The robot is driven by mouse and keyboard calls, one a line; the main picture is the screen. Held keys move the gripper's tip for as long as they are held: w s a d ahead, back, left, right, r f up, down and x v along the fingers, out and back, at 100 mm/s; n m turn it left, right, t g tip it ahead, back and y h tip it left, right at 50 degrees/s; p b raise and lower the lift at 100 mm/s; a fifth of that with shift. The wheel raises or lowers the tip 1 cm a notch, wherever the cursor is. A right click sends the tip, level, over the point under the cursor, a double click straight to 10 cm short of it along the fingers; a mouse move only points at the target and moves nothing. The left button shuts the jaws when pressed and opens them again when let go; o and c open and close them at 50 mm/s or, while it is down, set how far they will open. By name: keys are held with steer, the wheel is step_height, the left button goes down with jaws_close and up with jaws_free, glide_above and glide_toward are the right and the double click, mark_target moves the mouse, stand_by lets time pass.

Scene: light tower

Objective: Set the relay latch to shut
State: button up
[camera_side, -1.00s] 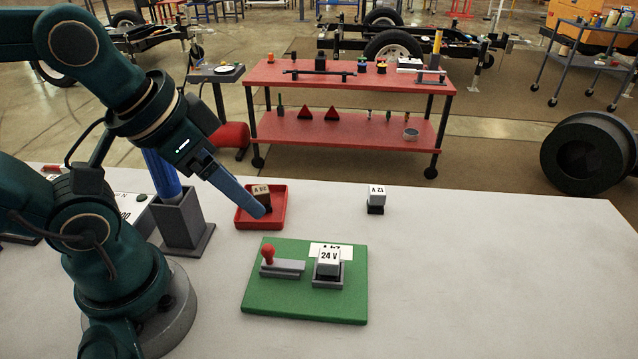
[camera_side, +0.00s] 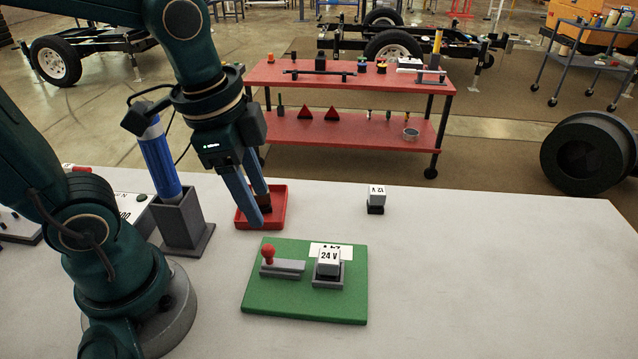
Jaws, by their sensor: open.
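The relay latch is a grey bar with a red ball knob (camera_side: 268,253) on the left part of the green board (camera_side: 270,305). The knob stands at the left end of the bar (camera_side: 285,267). To its right a white relay marked 24 V (camera_side: 329,262) sits in a grey socket (camera_side: 328,283) on the board. My gripper (camera_side: 262,210) points down, open, above and in front of the red tray (camera_side: 282,208), behind the board. A dark relay in the tray is mostly hidden behind the fingers.
Another white-topped relay (camera_side: 377,195) stands on the table behind and right of the board. A grey holder (camera_side: 183,222) with a blue-handled tool (camera_side: 160,165) stands left of the tray. The table's right side is clear.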

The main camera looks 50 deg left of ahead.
mark_target(268, 246)
steer(key=shift+w+d+f+m+g, duration=0.1)
steer(key=shift+w+f+m+g, duration=0.1)
steer(key=shift+f+m+g, duration=0.3)
steer(key=shift+w+d+f+m+g, duration=0.1)
steer(key=shift+w+f+m+g, duration=0.15)
steer(key=shift+f, duration=0.35)
steer(key=shift+s+f+g, duration=0.15)
steer(key=shift+f+g, duration=0.3)
steer(key=shift+f, duration=2.75)
jaws_close()
